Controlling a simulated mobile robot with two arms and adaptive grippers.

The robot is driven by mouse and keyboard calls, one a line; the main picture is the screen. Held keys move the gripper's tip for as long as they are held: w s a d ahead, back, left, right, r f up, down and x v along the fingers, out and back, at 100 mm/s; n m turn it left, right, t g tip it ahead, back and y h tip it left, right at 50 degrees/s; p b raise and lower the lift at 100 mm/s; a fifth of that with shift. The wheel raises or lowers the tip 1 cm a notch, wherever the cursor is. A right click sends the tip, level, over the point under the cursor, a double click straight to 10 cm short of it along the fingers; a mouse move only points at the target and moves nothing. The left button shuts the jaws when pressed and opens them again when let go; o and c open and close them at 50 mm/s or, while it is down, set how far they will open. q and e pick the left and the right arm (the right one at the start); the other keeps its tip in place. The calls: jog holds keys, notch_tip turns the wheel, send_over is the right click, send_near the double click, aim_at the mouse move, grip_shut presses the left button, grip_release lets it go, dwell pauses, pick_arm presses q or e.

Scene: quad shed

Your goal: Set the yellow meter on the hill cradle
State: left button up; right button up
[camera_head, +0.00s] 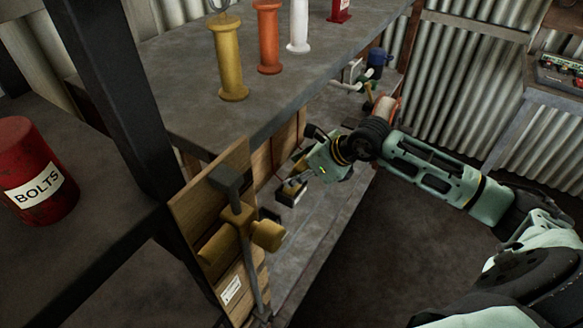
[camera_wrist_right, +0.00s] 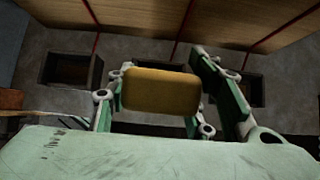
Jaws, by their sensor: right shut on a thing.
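The yellow meter (camera_wrist_right: 160,91) shows in the wrist view as a rounded yellow block between the fingers of my right gripper (camera_wrist_right: 165,92). The gripper is shut on it, above the grey lower shelf. Open dark box-like cradles stand along the wooden back: one to the left of the meter (camera_wrist_right: 70,72) and one to the right (camera_wrist_right: 250,88), partly behind a finger. I cannot tell which one is the hill cradle. In the head view my right gripper (camera_head: 305,168) is near a small dark box (camera_head: 291,192). My left gripper is not in view.
The upper shelf (camera_head: 180,100) overhangs the back of the lower shelf (camera_head: 300,235) and carries yellow (camera_head: 229,60), orange (camera_head: 268,38) and white (camera_head: 298,25) spools. A yellow clamp (camera_head: 238,232) stands at the near end. A red bolts tin (camera_head: 35,170) is at left.

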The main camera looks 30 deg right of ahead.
jog(key=w+g+p, duration=0.1)
jog(key=p, duration=0.1)
jog(key=a+r+g+h+p, duration=0.1)
jog(key=p, duration=0.2)
jog(key=shift+w+r, duration=0.2)
jog(key=shift+w, duration=0.15)
jog(key=shift+w+a+f+g+h+p, duration=0.2)
jog(key=shift+g+h+p, duration=0.3)
jog(key=shift+p, duration=0.25)
jog(key=shift+f+b, duration=0.3)
jog(key=shift+f, duration=0.25)
jog(key=o, duration=1.5)
jog(key=shift+s, duration=0.1)
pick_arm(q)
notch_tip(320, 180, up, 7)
pick_arm(e)
jog(key=shift+d, duration=0.1)
